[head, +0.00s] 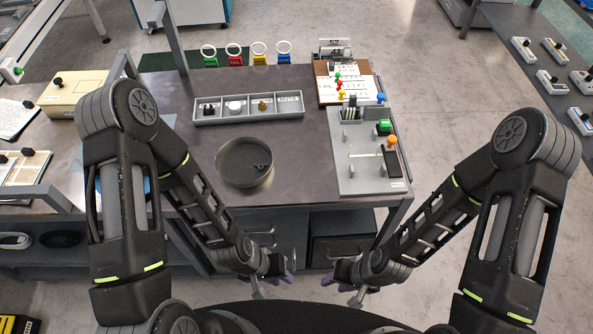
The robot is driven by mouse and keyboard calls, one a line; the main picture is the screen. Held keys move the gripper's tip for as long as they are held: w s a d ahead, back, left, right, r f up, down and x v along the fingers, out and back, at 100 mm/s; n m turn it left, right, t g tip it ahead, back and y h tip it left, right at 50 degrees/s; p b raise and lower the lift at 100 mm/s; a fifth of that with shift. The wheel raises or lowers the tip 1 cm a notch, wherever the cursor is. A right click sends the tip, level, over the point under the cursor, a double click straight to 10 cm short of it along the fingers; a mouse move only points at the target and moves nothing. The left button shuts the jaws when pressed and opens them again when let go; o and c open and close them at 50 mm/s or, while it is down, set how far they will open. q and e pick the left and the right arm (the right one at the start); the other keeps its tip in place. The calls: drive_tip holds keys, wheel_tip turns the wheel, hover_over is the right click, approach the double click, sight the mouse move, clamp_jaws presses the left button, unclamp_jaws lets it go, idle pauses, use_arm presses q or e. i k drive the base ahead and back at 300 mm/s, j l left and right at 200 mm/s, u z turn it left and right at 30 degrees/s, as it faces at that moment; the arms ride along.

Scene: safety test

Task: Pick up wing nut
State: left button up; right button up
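A small dark metal piece (262,167), which looks like the wing nut, lies inside a round dark dish (222,177) on the workbench, toward the dish's right side. It is too small to make out its shape clearly. My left gripper (275,287) is in front of the bench's near edge, below and to the right of the dish. It looks open and empty, with its fingers apart. My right gripper (342,289) is to the right of the left one, also in front of the bench, open and empty.
A grey compartment tray (248,119) with several small parts and a label stands behind the dish. A grey test panel (363,184) with knobs stands at the right end of the bench. Several coloured ring-topped tags (234,60) line the back edge. Bare bench surrounds the dish.

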sight(261, 168)
drive_tip(key=l+u, duration=0.15)
drive_tip(key=l, duration=0.5)
drive_tip(key=k+l+u, duration=0.1)
drive_tip(key=l, duration=0.5)
